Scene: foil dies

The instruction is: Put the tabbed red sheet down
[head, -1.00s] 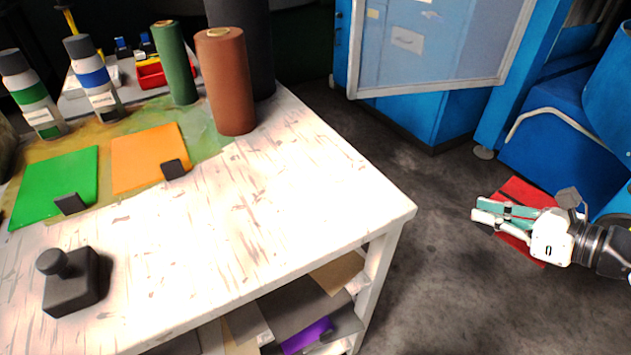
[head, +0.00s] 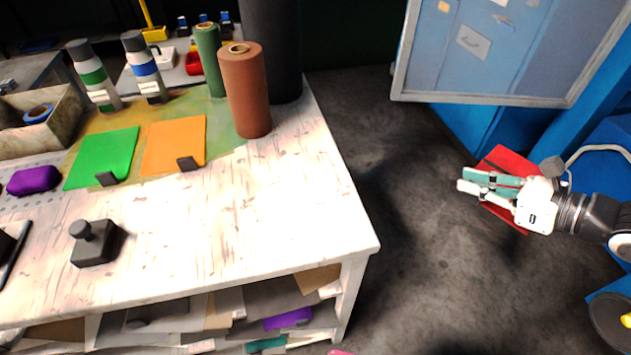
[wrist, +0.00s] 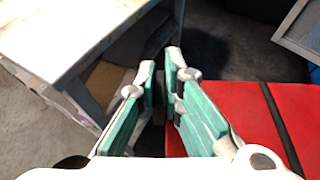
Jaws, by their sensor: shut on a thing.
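The red sheet (head: 512,160) is at the right in the head view, held off the table beyond its right edge. It also shows in the wrist view (wrist: 240,110), where a dark band crosses it. My gripper (head: 480,183) is shut on the sheet's dark tab (wrist: 160,85), which is mostly hidden between the teal fingers. A green sheet (head: 103,157) and an orange sheet (head: 172,143), each with a dark tab at its front corner, lie flat side by side on the white worktable (head: 290,210).
Brown (head: 248,90) and green (head: 208,60) rolls stand behind the orange sheet. A black stamp-like block (head: 96,244) sits at the front left. The table's right half is bare. A blue cabinet (head: 490,50) stands beyond the floor at the right.

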